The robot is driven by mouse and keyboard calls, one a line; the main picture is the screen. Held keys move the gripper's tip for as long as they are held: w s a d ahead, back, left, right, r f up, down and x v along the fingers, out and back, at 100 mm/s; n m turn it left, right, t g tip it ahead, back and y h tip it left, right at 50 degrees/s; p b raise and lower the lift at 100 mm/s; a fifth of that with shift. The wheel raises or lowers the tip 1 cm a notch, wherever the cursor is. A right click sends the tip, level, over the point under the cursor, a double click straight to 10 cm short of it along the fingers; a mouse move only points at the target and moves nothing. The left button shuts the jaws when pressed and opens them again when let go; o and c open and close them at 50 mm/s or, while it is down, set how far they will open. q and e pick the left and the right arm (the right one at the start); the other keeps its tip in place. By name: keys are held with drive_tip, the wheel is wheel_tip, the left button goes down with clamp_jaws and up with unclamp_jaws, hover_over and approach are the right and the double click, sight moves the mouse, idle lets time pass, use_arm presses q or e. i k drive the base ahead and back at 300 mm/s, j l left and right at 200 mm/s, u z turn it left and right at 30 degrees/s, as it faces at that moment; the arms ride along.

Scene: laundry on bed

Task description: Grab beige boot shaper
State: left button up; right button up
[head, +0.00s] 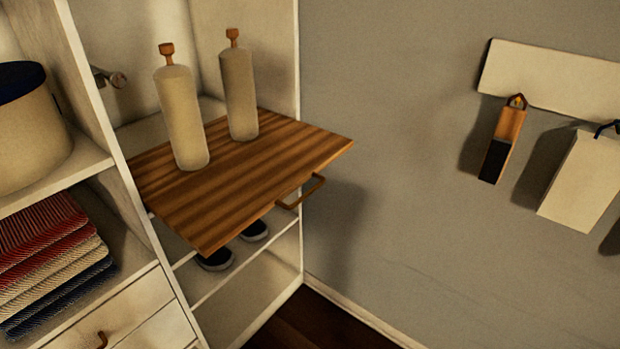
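Two beige boot shapers stand upright on a pulled-out wooden shelf (250,185) in the white closet. The nearer boot shaper (182,120) is on the left, and the other boot shaper (239,95) is a little farther back to its right. Each is a rounded beige cylinder with a small brown handle on top. They stand apart from each other. Neither of my grippers is in the head view.
The wooden shelf juts out of the closet, with a brown handle (301,192) at its front edge. Dark shoes (215,260) sit on the shelf below. Folded cloths (50,262) and a round beige box (28,130) fill the left shelves. A wall rack (545,77) holds hanging items.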

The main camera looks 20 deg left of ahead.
sight(174, 84)
drive_tip(key=u, duration=1.3)
